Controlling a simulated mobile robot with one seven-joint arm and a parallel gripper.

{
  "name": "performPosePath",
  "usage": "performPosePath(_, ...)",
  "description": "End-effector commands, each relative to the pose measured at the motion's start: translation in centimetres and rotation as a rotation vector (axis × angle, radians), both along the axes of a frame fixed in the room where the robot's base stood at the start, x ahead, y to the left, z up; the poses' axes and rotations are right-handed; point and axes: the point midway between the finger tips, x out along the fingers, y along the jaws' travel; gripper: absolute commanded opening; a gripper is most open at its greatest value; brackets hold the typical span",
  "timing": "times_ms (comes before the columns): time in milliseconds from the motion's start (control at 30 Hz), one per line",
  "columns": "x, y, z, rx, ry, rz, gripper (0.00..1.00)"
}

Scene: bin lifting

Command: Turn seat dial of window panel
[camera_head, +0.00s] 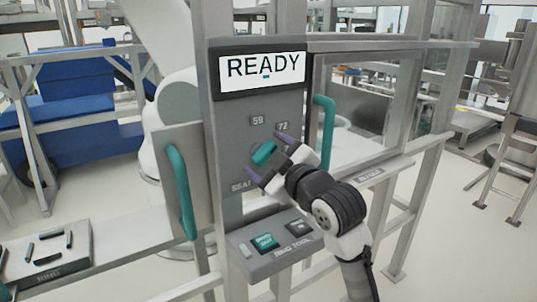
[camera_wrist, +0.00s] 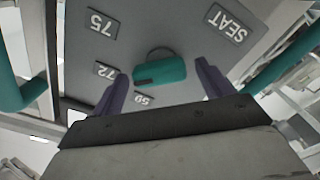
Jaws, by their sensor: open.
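The seat dial is a teal bar-shaped knob (camera_head: 263,152) on the grey panel under the display; it also shows in the wrist view (camera_wrist: 165,71). In the wrist view its long side runs nearly left to right, and its dark-marked left end faces the label 72 (camera_wrist: 107,71). The label SEAT (camera_wrist: 228,23) is at upper right, 75 (camera_wrist: 101,23) at upper left, and 59 (camera_wrist: 147,98) below the knob. My gripper (camera_head: 269,157) is open, its purple fingers beyond the two ends of the knob, with visible gaps and nothing held.
The display (camera_head: 263,70) reads READY. Teal handles (camera_head: 324,128) and (camera_head: 181,190) flank the panel. A grey box with a teal button (camera_head: 265,241) juts out below the dial. A tray with dark pieces (camera_head: 47,254) is at lower left. Metal frame posts stand at right.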

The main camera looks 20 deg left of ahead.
Motion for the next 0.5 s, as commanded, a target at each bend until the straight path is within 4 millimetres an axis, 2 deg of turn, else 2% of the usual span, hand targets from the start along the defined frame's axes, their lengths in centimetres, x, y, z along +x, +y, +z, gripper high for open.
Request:
performPosePath(133, -0.01, -0.02, -0.01, 0.000, 0.000, 0.000, 0.76)
performPosePath(433, -0.01, -0.04, 0.00, 0.000, 0.000, 0.000, 0.36)
performPosePath(500, -0.03, -0.04, -0.01, 0.001, 0.001, 0.000, 0.34)
